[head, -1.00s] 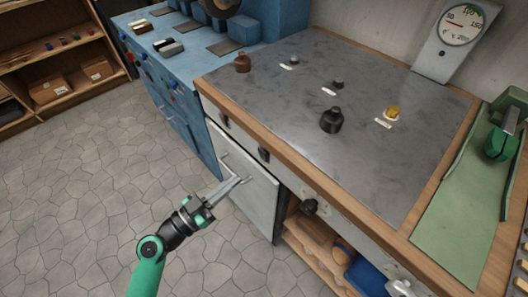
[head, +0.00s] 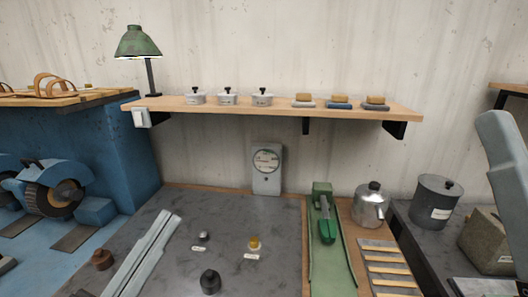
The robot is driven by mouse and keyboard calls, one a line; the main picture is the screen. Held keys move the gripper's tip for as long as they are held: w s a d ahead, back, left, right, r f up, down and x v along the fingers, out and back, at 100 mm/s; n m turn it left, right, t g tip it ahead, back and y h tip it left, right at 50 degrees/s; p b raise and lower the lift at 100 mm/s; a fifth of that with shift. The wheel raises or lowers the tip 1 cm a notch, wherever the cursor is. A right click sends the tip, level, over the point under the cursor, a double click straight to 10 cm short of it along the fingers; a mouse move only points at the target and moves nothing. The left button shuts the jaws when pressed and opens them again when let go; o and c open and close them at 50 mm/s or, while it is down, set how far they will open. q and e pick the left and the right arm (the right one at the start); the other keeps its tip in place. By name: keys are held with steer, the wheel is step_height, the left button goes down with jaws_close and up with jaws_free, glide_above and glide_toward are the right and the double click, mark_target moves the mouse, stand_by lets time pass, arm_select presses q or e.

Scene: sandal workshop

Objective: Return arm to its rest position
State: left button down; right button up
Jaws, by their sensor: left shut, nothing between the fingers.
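My left gripper (head: 172,215) shows in the head view at the lower left, as two long silver fingers lying side by side and pointing up and to the right. It is shut and empty. It appears in front of the grey metal worktop (head: 275,215); the gap between them is hard to judge. The rest of the left arm is outside the frame. I cannot identify a right gripper; a pale grey shape (head: 505,150) stands at the right edge.
A dial gauge (head: 266,175) stands behind. A shelf (head: 200,107) spans the wall. A kettle (head: 370,206) and dark canister (head: 435,199) stand right.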

arm_select(q)
steer(key=s+r+n+t+p, duration=0.1)
steer(key=s+r+t+p, duration=0.2)
steer(key=r, duration=1)
steer(key=s+a+r+n+t+y+b, duration=0.1)
steer(key=s+a+r+n+t+y, duration=0.15)
steer(key=a+n+y, duration=0.65)
steer(key=d+r+n+y+p, duration=0.1)
steer(key=d+r+n+p, duration=0.2)
steer(key=r+p, duration=3.4)
steer(key=shift+w+r+t+y+p, duration=0.3)
steer(key=shift+r+t+y, duration=0.05)
steer(key=shift+r+y, duration=0.05)
arm_select(e)
step_height(320, 180, up, 41)
